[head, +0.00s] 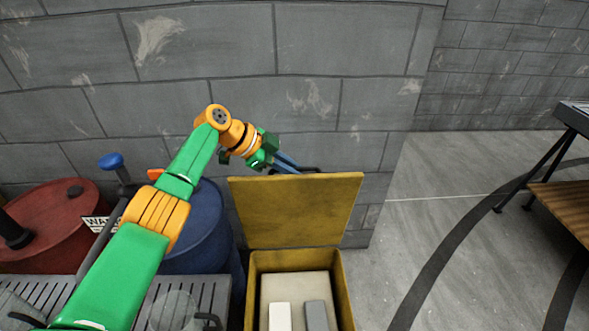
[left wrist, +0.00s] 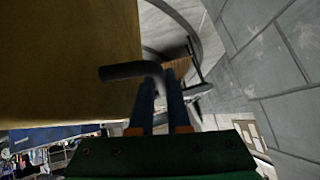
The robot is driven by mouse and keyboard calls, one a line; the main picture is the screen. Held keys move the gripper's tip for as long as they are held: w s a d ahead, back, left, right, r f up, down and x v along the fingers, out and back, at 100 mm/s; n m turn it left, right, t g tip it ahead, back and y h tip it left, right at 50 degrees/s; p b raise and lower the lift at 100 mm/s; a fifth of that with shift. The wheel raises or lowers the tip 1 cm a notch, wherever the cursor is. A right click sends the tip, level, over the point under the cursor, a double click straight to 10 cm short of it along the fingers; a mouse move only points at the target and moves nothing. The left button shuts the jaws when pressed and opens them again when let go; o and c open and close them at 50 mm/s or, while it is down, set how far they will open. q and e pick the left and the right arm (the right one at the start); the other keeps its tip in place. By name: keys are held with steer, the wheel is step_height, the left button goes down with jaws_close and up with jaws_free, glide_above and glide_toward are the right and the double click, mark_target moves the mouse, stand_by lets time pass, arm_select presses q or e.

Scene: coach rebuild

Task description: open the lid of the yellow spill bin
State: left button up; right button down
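The yellow spill bin (head: 344,290) stands low in the middle of the head view, its inside exposed. Its yellow lid (head: 297,208) is raised and stands roughly upright at the bin's back edge; it also fills the upper left of the left wrist view (left wrist: 65,60). A dark bent handle (left wrist: 130,70) projects from the lid. My left gripper (head: 290,165) is behind the lid's top edge, with its blue fingers at the handle. In the left wrist view the fingers (left wrist: 163,95) are narrowly apart, and one handle end bends down between them. Whether they grip it is unclear. My right gripper is out of view.
Inside the bin are a white block (head: 279,316) and a grey block (head: 316,315). A block wall (head: 300,100) is close behind. Open floor (head: 440,230) lies right.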

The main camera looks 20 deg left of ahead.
arm_select(q)
steer(key=o, duration=0.3)
steer(key=shift+f, duration=0.1)
steer(key=shift+o, duration=0.7)
steer(key=shift+w, duration=0.1)
